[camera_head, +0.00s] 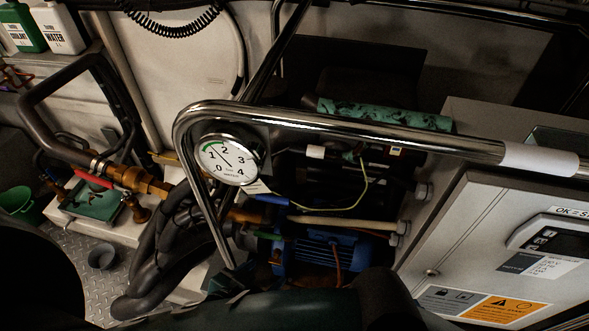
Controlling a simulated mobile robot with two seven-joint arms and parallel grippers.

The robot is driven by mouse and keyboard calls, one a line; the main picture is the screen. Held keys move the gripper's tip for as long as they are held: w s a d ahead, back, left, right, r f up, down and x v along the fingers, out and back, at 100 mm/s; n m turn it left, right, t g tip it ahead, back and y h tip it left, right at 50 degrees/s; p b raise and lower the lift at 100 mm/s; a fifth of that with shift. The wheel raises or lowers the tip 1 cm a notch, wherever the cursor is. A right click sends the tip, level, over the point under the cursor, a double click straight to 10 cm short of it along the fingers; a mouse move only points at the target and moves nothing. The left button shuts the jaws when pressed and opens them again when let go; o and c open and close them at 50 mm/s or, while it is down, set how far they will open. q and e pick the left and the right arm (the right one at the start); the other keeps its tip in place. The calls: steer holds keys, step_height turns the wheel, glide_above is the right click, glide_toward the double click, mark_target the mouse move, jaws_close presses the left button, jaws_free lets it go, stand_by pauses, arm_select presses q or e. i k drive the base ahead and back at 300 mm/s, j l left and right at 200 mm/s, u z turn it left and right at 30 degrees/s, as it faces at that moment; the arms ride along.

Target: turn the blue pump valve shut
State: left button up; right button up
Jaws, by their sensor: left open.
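The blue valve handle (271,199) shows just below the round pressure gauge, behind the chrome rail. It lies roughly level in the picture, next to a brass fitting (243,215). The blue pump motor (322,256) is below it, partly hidden by pipes and by my dark arm at the bottom edge. My left gripper (226,283) is a small dark shape low in the middle, below the handle and apart from it. It is open with nothing seen in it. I do not see my right gripper.
The chrome rail (350,121) crosses in front of the pump bay. The gauge (229,159) is beside its bend. Thick black hoses (160,245) run at the left. A red-handled brass valve (93,180) is farther left. A grey control box (480,240) bounds the right side.

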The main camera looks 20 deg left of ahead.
mark_target(274, 199)
steer(key=i+u, duration=0.1)
steer(key=u, duration=0.65)
